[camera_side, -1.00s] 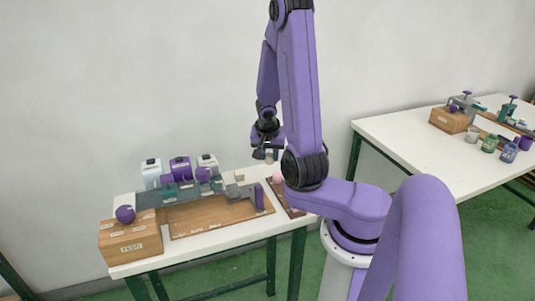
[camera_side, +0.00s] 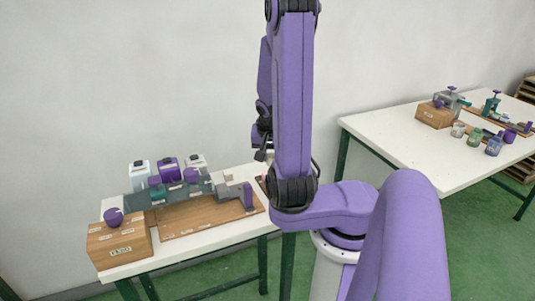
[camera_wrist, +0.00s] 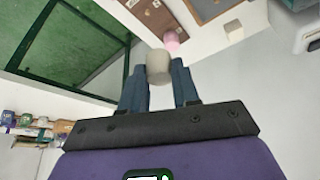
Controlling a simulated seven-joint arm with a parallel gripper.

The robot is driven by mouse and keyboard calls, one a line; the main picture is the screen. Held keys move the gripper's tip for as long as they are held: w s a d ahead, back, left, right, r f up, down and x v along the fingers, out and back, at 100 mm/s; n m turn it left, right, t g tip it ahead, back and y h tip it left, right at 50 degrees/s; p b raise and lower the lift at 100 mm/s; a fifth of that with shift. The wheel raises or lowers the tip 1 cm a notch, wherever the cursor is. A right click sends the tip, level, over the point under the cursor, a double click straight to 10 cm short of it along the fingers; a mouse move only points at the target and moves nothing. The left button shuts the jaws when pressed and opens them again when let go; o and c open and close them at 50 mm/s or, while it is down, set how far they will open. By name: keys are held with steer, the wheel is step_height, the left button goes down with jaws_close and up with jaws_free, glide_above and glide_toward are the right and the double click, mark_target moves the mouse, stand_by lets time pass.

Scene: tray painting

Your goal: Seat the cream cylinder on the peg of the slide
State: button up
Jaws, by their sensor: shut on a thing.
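The cream cylinder (camera_wrist: 158,66) is between the blue fingers of my gripper (camera_wrist: 160,82) in the wrist view, held above the table edge. In the side view my gripper (camera_side: 261,154) is up above the right end of the near table, partly hidden by my arm, and the cylinder cannot be made out there. A grey stepped fixture (camera_side: 229,192) with a purple upright part (camera_side: 248,195) stands on a wooden board (camera_side: 190,220); it may be the slide. I cannot make out its peg.
A pink piece (camera_wrist: 171,41) and a small pale block (camera_wrist: 234,30) are on the table in the wrist view. A wooden box (camera_side: 120,247) with a purple knob stands at the table's left end. Several containers (camera_side: 168,168) line the back. A second table (camera_side: 400,130) stands right.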

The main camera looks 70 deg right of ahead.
steer(key=shift+m, duration=0.4)
steer(key=w+f, duration=0.1)
steer(key=w, duration=0.2)
steer(key=w+a+f, duration=0.1)
steer(key=w+f, duration=0.1)
steer(key=w, duration=0.1)
steer(key=w+a+f, duration=0.1)
steer(key=w, duration=0.2)
steer(key=shift+w+a+f, duration=0.1)
steer(key=shift+w+f, duration=0.2)
steer(key=shift+f, duration=2.4)
steer(key=shift+f, duration=0.6)
steer(key=o, duration=1.5)
steer(key=shift+o, duration=0.2)
steer(key=shift+r, duration=0.1)
steer(key=shift+r, duration=2.9)
steer(key=shift+r, duration=0.15)
